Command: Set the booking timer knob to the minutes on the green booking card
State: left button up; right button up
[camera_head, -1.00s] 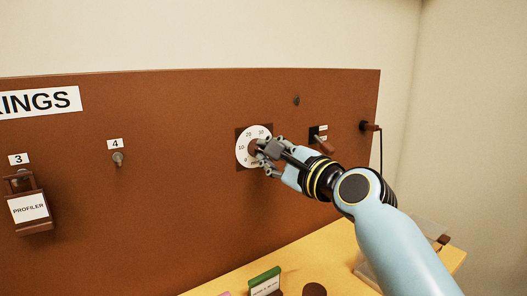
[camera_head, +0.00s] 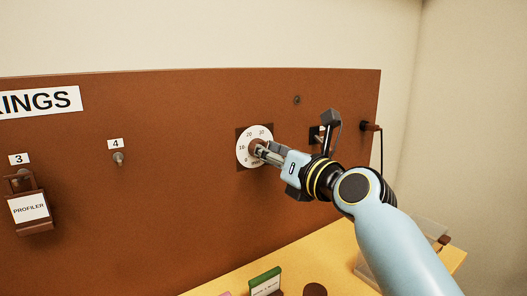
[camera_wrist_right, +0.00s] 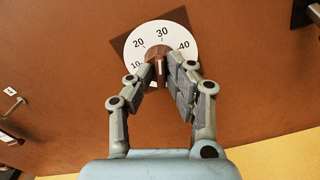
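The booking timer is a white dial (camera_head: 243,135) with numbers, on the brown board. Its brown knob (camera_wrist_right: 158,68) is in the middle; the wrist view shows 10, 20, 30 and 40 around it. My right gripper (camera_wrist_right: 160,72) reaches the knob, one finger on each side, fingertips drawn in and seemingly touching it. In the head view my right gripper (camera_head: 262,152) hides part of the dial. I cannot read which number the knob points to. The green booking card (camera_head: 265,282) stands on the yellow table at the bottom; its print is too small to read. My left gripper is out of view.
A switch (camera_head: 316,135) and a plug with a cable (camera_head: 371,127) are right of the dial. A PROFILER tag (camera_head: 29,208) hangs under 3; hook 4 (camera_head: 118,158) is bare. A clear box (camera_head: 428,232) stands on the table at right.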

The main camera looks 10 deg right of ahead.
jog(key=n, duration=2.6)
grip_shut()
